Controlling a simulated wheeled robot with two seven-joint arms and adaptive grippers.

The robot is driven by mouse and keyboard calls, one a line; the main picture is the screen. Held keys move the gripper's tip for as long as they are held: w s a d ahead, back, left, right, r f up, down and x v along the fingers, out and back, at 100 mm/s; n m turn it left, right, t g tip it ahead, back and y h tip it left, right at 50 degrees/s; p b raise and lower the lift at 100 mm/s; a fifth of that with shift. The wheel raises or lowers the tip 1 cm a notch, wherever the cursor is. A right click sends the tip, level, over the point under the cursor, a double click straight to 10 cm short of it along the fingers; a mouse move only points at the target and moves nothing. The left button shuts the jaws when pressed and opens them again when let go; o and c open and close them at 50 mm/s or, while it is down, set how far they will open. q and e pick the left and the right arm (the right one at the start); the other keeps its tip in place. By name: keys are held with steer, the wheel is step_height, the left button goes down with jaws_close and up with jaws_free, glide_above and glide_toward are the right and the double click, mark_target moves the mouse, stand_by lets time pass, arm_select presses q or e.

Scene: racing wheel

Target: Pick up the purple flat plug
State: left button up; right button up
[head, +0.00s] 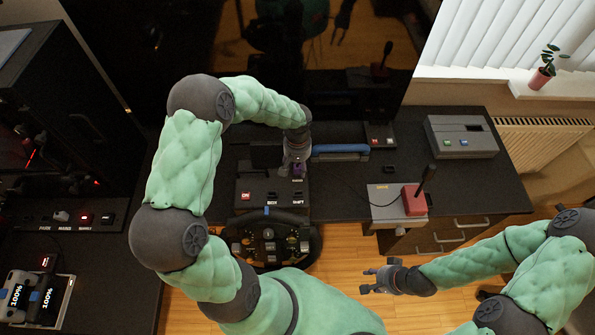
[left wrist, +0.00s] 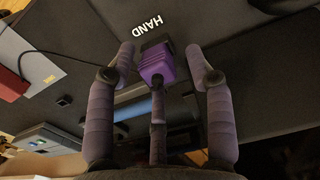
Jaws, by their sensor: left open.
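My left gripper (left wrist: 160,62) is open, with one finger on each side of the plug and visible gaps between. In the head view the left gripper (head: 297,168) points down over the black console, and the purple plug (head: 297,174) is partly hidden by it. My right gripper (head: 369,280) is empty, its fingers apart, over the wooden floor.
A racing wheel (head: 270,242) is in front of the console (head: 315,188). A blue bar (head: 341,150) lies to the right of the left gripper. A red joystick base (head: 415,199) and a grey box (head: 460,136) stand further right. Some dark desk surface between them is clear.

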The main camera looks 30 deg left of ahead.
arm_select(q)
steer(key=shift+f, duration=0.25)
steer(key=c, duration=0.9)
steer(key=shift+r, duration=0.1)
steer(key=shift+c, duration=0.4)
steer(key=shift+r, duration=0.1)
